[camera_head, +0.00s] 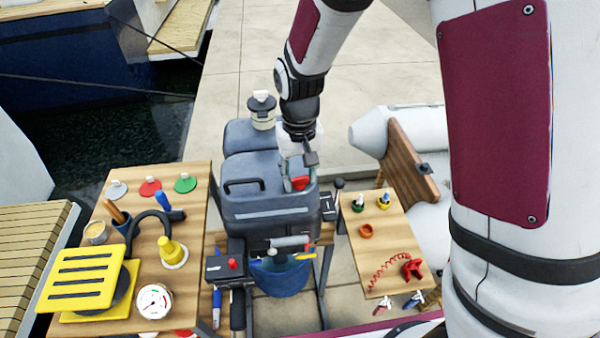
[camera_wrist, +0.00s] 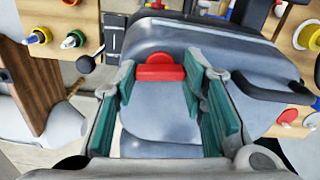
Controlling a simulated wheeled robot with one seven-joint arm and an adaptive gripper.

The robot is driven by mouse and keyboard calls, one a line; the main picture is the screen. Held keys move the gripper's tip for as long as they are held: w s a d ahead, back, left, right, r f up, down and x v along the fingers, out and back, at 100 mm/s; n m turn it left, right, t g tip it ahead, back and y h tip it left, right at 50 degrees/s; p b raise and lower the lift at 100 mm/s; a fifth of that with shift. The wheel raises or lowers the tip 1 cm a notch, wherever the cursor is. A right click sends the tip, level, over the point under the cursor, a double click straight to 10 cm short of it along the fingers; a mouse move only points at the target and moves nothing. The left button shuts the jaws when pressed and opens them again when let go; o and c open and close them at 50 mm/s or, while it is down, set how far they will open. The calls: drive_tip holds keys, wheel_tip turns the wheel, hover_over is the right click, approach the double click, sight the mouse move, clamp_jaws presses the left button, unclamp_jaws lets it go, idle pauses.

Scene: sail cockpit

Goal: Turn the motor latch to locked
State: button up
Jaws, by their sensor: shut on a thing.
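The grey-blue motor (camera_head: 265,200) stands in the middle of the head view, with a dark handle on its cowl. The red motor latch (camera_head: 300,183) is at the cowl's right side. It also shows in the wrist view (camera_wrist: 160,68) as a red block with a raised bar. My gripper (camera_head: 298,178) reaches down to the latch from above. I cannot read the latch's locked or unlocked position.
A wooden table (camera_head: 197,230) at the left holds a yellow slatted piece (camera_head: 82,277), a gauge and colored discs. A smaller wooden table (camera_head: 385,240) at the right holds a red coiled cord (camera_head: 385,268). A tiller handle lies in front.

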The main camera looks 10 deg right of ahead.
sight(300, 177)
drive_tip(key=shift+m, duration=0.9)
drive_tip(key=o, duration=1.2)
drive_tip(key=shift+c, duration=0.2)
drive_tip(key=shift+r, duration=0.15)
wheel_tip(300, 177, up, 12)
